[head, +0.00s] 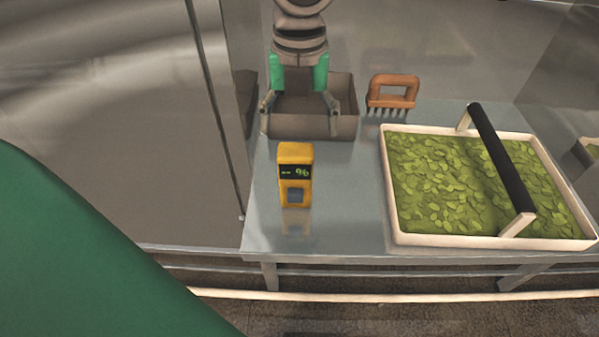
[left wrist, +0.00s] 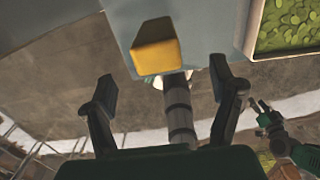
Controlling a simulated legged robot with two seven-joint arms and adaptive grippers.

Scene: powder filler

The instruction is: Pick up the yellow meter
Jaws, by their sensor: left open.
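The yellow meter (head: 295,188) stands upright on the grey metal table, its dark display showing green digits facing the head camera. My left gripper (head: 299,104) is behind the meter and apart from it, in front of a brown bin. Its fingers are spread, with nothing between them. In the left wrist view the meter (left wrist: 157,50) shows its yellow top, just beyond and between the fingertips of my left gripper (left wrist: 164,82). What appears to be my right gripper (left wrist: 260,105) is small at the right of that view; its jaw state is unclear.
The brown bin (head: 341,121) stands at the table's back left. An orange-handled brush (head: 393,87) is right of it. A white tray (head: 400,239) of green leaves with a black bar (head: 500,155) fills the right side. The table around the meter is clear.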

